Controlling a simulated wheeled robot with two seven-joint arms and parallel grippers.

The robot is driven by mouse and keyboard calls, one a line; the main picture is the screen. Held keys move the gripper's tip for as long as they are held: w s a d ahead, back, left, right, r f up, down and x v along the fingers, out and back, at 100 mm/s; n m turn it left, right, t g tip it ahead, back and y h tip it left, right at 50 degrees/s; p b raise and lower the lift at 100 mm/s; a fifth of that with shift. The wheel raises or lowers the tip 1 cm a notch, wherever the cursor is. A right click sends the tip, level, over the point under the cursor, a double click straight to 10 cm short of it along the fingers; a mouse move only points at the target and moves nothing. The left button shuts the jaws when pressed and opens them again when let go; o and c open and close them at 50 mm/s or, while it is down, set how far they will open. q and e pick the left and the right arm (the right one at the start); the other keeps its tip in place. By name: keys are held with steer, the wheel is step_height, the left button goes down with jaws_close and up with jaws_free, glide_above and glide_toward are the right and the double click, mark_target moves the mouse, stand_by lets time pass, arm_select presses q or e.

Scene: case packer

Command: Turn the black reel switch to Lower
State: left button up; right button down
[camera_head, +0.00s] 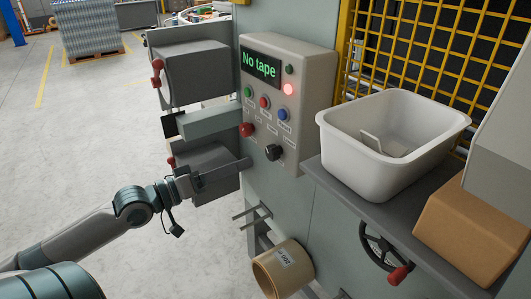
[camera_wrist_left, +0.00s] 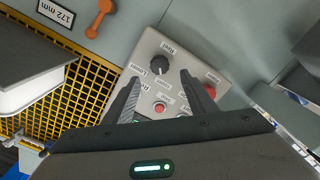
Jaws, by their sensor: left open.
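The black reel switch (camera_head: 273,152) is a round knob low on the grey control panel (camera_head: 312,72). In the left wrist view the switch (camera_wrist_left: 156,71) sits beside labels reading "Reel" and "Lower". I cannot tell which way it points. My left gripper (camera_head: 248,163) is in front of the panel's lower part, just left of the switch. In the left wrist view its two fingers (camera_wrist_left: 160,77) are apart and appear on either side of the switch. Nothing is between them that I can see gripped, and contact cannot be told. My right gripper is out of view.
The panel display (camera_head: 260,66) reads "No tape", with a red light (camera_head: 288,90) lit. A red knob (camera_head: 247,130) and several push buttons are close by. A tape roll (camera_head: 283,270) is below, a white tub (camera_head: 393,180) at right. Open floor lies left.

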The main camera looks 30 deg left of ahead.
mark_target(269, 154)
arm_select(q)
steer(key=shift+p+x, duration=1.35)
steer(key=shift+x, duration=3.15)
steer(key=shift+c, duration=0.5)
steer(key=c, duration=0.9)
